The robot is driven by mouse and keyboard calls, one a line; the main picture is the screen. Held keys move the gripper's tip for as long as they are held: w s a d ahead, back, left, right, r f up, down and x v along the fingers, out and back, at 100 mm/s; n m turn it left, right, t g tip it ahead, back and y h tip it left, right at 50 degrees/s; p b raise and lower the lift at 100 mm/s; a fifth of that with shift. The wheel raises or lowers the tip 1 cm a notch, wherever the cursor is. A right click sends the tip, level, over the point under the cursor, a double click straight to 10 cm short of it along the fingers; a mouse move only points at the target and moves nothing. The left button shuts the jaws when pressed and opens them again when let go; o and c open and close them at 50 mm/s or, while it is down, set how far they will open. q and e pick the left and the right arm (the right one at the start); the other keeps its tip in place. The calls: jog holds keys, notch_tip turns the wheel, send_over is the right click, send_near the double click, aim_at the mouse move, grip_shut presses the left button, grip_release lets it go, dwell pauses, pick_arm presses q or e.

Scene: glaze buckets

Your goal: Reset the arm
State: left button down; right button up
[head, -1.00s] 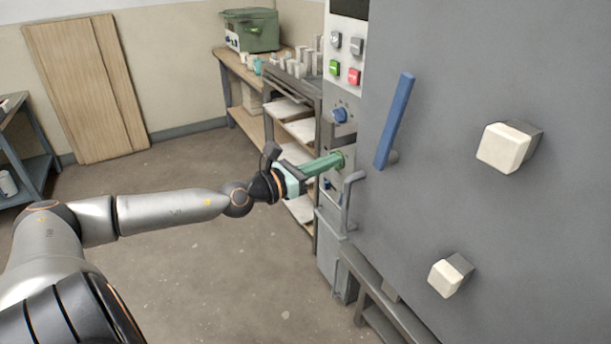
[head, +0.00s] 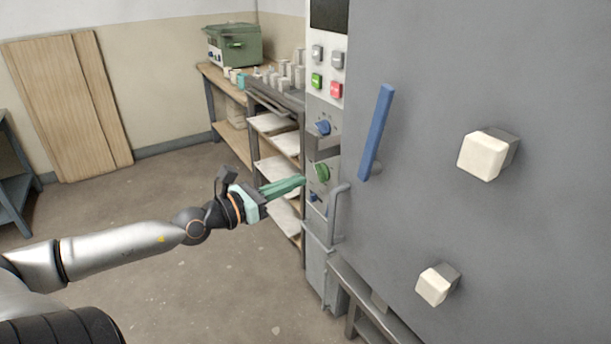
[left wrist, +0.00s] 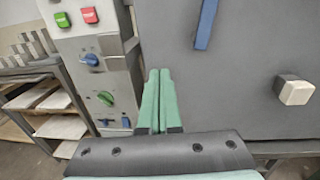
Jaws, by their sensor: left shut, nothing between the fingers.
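My left arm comes in from the lower left in the head view. Its gripper (head: 301,182) is shut and empty, with its green fingers together and pointing right toward the control panel (head: 308,150). The fingertips appear just left of the green knob (head: 322,172), apart from it as far as I can tell. In the left wrist view, the shut fingers (left wrist: 159,75) point at the grey kiln front, and the green knob (left wrist: 105,98) is to their left. My right gripper is not in view.
The large grey cabinet (head: 420,230) with a blue handle (head: 377,132) and pale blocks fills the right side. A shelf rack (head: 262,110) stands behind the gripper. A green box (head: 232,45) sits on a bench. Open floor lies below the arm.

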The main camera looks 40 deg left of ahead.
pick_arm(q)
jog(key=shift+s, duration=0.1)
jog(key=s+f+n+g+y+p, duration=0.25)
jog(key=s+f+n, duration=0.25)
jog(key=f+n, duration=0.5)
jog(key=s+f+n+g+y+p, duration=0.1)
jog(key=s+f+n+y+p, duration=0.2)
jog(key=s+f+n, duration=0.55)
jog(key=s+d+f+n+g+h+p, duration=0.1)
jog(key=s+d+f+n+g, duration=0.1)
jog(key=d+n, duration=0.7)
jog(key=s+d+f+n+g+h+p, duration=0.2)
jog(key=s+d+f+n, duration=0.2)
jog(key=d+n, duration=0.5)
jog(key=d+f, duration=0.2)
jog(key=d, duration=0.2)
jog(key=shift+d+f+g+p, duration=0.15)
jog(key=shift+d+g+p, duration=0.05)
jog(key=shift+g+p, duration=0.15)
jog(key=shift+h, duration=0.25)
